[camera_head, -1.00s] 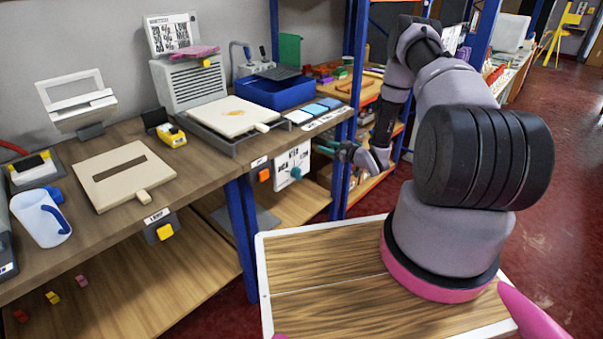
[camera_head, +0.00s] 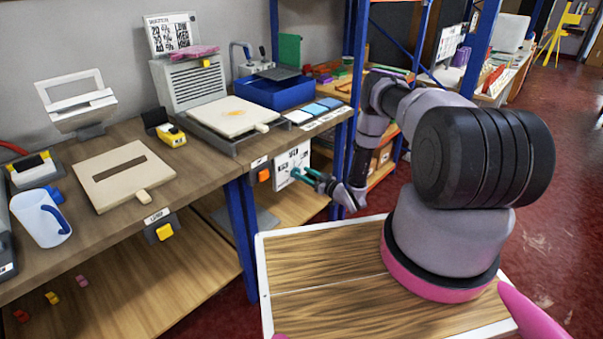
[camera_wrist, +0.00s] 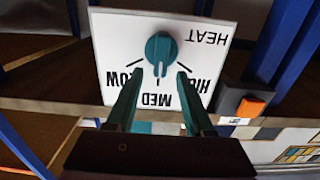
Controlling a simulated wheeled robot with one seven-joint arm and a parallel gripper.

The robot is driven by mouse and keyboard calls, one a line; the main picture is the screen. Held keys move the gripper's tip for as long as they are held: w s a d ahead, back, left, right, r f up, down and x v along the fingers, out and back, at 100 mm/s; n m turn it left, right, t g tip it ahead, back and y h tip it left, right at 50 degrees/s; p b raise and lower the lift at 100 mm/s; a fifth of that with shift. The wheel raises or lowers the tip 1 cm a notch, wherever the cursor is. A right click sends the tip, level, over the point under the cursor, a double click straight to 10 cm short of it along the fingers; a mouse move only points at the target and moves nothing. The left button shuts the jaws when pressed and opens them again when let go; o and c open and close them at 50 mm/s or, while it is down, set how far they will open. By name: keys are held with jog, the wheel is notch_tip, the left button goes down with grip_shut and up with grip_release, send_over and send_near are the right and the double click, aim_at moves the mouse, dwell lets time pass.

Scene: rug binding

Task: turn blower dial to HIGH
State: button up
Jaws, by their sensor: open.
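The dial is a teal knob (camera_wrist: 160,46) on a white plate (camera_wrist: 112,48) fixed at the bench's front. In the wrist view the plate is upside down, with LOW at left, MED at bottom, HIGH at right and HEAT in the upper right corner. The knob's narrow end points down, toward MED. The plate also shows in the head view (camera_head: 291,158). My gripper (camera_wrist: 157,80) is open, its two teal fingers reaching toward the knob from either side of MED. The fingertips appear just short of the knob; contact cannot be told. It also shows in the head view (camera_head: 300,174).
An orange button (camera_wrist: 250,106) on a dark box sits beside the plate; it also shows in the head view (camera_head: 264,174). A blue rack post (camera_head: 241,225) stands left of it. Above, the bench holds a press-like platen (camera_head: 232,115) and a blue bin (camera_head: 282,92).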

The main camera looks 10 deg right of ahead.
aim_at(292, 173)
jog(key=shift+x, duration=1.1)
grip_shut()
jog(key=shift+n, duration=0.3)
jog(key=n, duration=0.5)
jog(key=shift+s+a+f, duration=0.15)
jog(key=shift+s+a, duration=0.2)
jog(key=shift+a, duration=0.05)
jog(key=n, duration=0.6)
jog(key=shift+s+a+f, duration=0.25)
jog(key=shift+a+f, duration=0.05)
jog(key=shift+f, duration=0.1)
jog(key=shift+n, duration=0.3)
